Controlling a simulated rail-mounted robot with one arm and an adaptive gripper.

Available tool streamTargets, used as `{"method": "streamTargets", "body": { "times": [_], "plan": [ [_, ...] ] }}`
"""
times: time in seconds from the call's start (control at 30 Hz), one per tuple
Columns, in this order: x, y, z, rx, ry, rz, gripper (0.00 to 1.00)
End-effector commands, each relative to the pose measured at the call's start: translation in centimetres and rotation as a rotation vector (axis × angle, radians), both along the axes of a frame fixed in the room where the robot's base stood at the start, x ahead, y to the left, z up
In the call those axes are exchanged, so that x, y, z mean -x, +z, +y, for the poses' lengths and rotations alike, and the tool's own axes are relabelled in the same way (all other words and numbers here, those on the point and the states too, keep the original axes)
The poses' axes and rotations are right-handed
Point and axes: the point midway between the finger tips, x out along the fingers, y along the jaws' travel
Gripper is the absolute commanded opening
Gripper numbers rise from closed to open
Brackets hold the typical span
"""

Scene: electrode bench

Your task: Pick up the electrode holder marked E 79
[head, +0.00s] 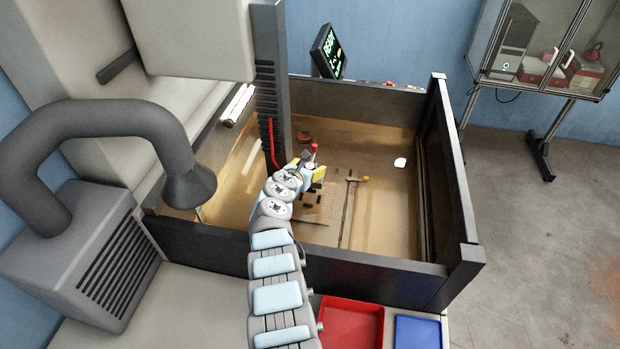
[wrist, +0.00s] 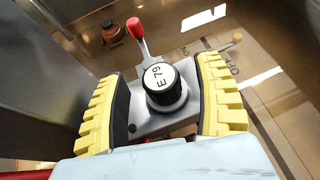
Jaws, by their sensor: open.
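The electrode holder marked E 79 (wrist: 164,82) is in the wrist view, a black round knob with a white top face. It stands on a grey metal block (wrist: 155,118). A lever with a red ball handle (wrist: 136,28) rises behind it and also shows in the head view (head: 315,147). My gripper (wrist: 163,98) has its yellow ridged fingers open, one on each side of the holder. Gaps show between the knob and the fingers. In the head view my gripper (head: 306,174) is low in the tank by the black column; the holder is hard to make out there.
The holder is inside a dark-walled tank (head: 375,260) with amber liquid. A black vertical column (head: 272,85) stands close to the left of my gripper. A red tray (head: 352,325) and a blue tray (head: 418,333) lie outside the front wall.

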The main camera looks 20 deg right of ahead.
Motion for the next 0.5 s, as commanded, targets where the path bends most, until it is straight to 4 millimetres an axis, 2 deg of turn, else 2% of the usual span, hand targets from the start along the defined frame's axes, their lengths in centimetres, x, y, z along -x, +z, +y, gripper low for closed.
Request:
{"method": "streamTargets", "body": {
  "times": [0.1, 0.5],
  "plan": [
    [-0.30, -0.74, -0.40, -0.001, -0.001, 0.003, 0.69],
    [-0.61, -0.46, -0.57, 0.000, 0.002, 0.002, 0.69]
  ]
}}
